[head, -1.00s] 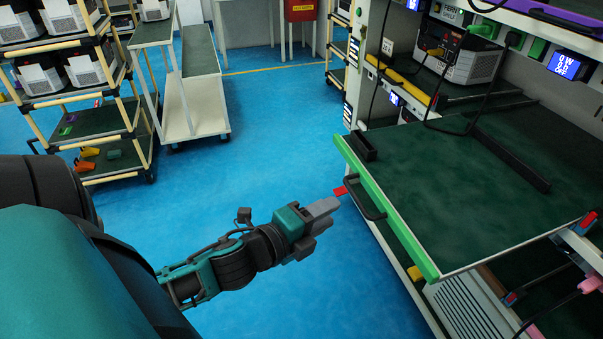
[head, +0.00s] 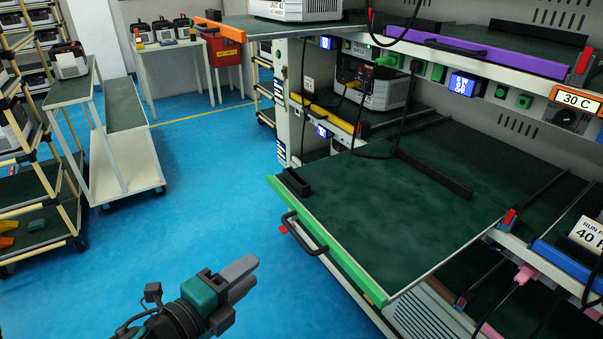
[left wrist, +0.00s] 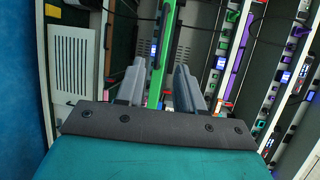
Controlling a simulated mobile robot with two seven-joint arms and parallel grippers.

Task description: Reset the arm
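My left gripper (head: 245,274) is in the lower middle of the head view, with grey fingers and a teal body. It is over the blue floor, to the left of the pulled-out green-edged shelf, and apart from it in the picture. In the left wrist view its two fingers (left wrist: 160,68) stand apart with nothing held between them; the green shelf edge shows behind the gap. My right gripper is not in view.
The green-edged shelf (head: 330,240) with a black handle (head: 302,235) juts from the rack. A white trolley (head: 125,150) and a shelf cart (head: 40,225) stand left. Blue floor (head: 200,190) is free between them. An orange-edged shelf (head: 219,30) sticks out higher up.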

